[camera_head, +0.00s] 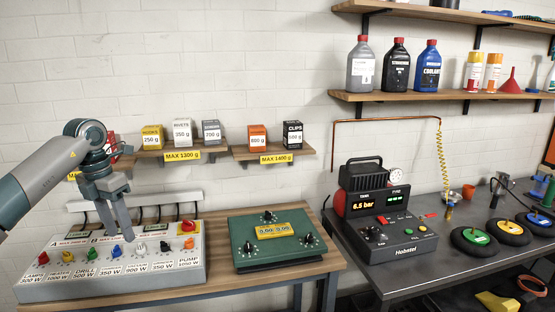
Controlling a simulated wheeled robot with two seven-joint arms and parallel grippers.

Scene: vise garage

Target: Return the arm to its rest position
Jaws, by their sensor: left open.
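My left arm comes in from the left edge. My left gripper (122,216) points down above the grey switch box (110,284) with its row of coloured knobs. It is open and I see nothing held in it. The fingertips appear over the back part of the box; I cannot tell whether they touch it. My right gripper is not in view.
A green panel (270,248) with black knobs sits right of the switch box on the wooden bench (330,252). A compressor (388,225) stands on the dark table. Small shelves (219,149) with labelled boxes hang behind. Higher shelves (450,95) hold bottles.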

